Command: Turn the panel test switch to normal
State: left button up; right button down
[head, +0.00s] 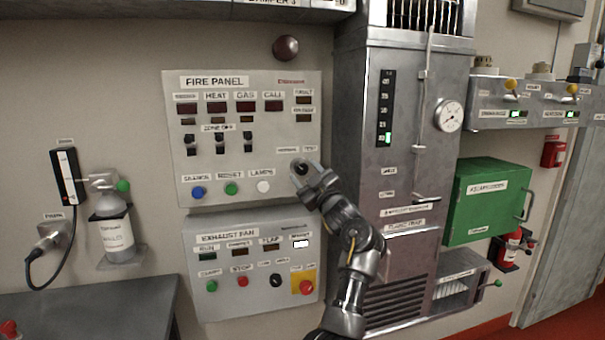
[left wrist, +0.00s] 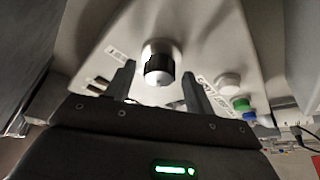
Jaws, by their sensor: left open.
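The fire panel (head: 225,158) is a pale wall box. Its test switch (head: 299,167) is a dark round knob at the lower right, under two small labels, the right one seeming to read TEST. In the left wrist view the switch (left wrist: 158,68) is a black knob on a pale collar. My left gripper (head: 306,178) is at the knob and partly covers it in the head view. In the left wrist view the open left gripper (left wrist: 157,84) has one finger on each side of the knob, with gaps showing. The knob's pointer cannot be made out. My right gripper is not in view.
Blue, green and white buttons (head: 231,188) are left of the switch. The exhaust fan panel (head: 225,307) is below, with a red knob (head: 306,287) on yellow. A grey metal cabinet (head: 408,130) stands close on the right. A grey table (head: 90,310) is at lower left.

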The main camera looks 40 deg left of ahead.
pick_arm(q)
jog(key=b+v, duration=0.2)
jog(key=v, duration=0.7)
